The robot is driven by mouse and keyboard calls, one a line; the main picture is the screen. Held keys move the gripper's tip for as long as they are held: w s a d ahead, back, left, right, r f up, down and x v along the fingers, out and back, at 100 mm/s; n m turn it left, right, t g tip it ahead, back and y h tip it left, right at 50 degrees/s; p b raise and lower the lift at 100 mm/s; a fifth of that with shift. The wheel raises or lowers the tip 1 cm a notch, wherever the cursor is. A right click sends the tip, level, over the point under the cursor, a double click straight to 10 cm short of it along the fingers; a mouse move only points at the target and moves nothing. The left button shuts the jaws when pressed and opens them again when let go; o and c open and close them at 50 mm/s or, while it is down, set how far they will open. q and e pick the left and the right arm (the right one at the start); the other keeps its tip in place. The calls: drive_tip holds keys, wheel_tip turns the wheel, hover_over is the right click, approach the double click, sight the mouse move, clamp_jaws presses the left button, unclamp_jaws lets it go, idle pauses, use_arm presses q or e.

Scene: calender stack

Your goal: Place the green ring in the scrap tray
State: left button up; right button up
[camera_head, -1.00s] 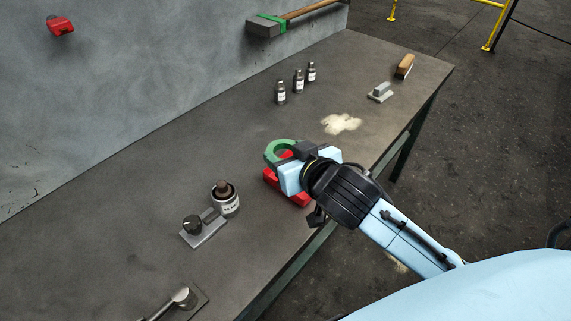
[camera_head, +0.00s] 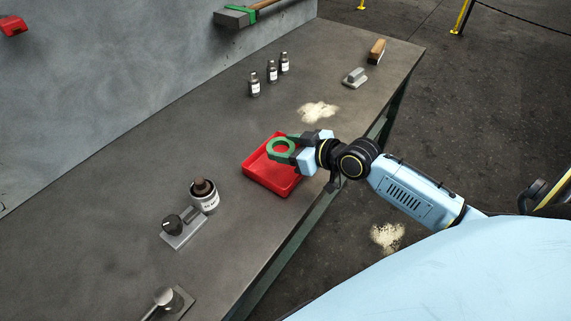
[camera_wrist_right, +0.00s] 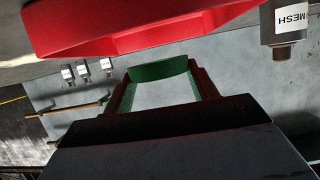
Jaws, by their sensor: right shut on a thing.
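The green ring (camera_head: 270,149) is held in my right gripper (camera_head: 288,149), which is shut on its right side. In the head view the ring overlaps the far right part of the red scrap tray (camera_head: 269,181). The right wrist view shows the ring (camera_wrist_right: 158,70) between the fingers and the red tray (camera_wrist_right: 130,28) close by, with a gap between them. The ring appears to be above the tray, not resting in it. The tray's visible floor is empty. My left gripper is not in view.
A labelled jar (camera_head: 204,196) and a metal block with a black knob (camera_head: 180,229) stand left of the tray. Several small bottles, a pale powder patch (camera_head: 318,112), a grey-handled block (camera_head: 355,77) and a brush (camera_head: 376,51) lie farther back. The bench's right edge is near the tray.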

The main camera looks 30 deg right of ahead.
sight(289, 170)
drive_tip(key=shift+f+b, duration=0.6)
drive_tip(key=shift+f, duration=2)
drive_tip(key=shift+f, duration=0.1)
drive_tip(key=o, duration=1)
drive_tip(key=shift+s+d+r, duration=0.1)
drive_tip(key=shift+s+r, duration=0.1)
drive_tip(key=shift+s, duration=0.2)
drive_tip(key=p+v, duration=0.1)
drive_tip(key=v, duration=1)
drive_tip(key=shift+p, duration=0.35)
drive_tip(key=shift+s, duration=0.1)
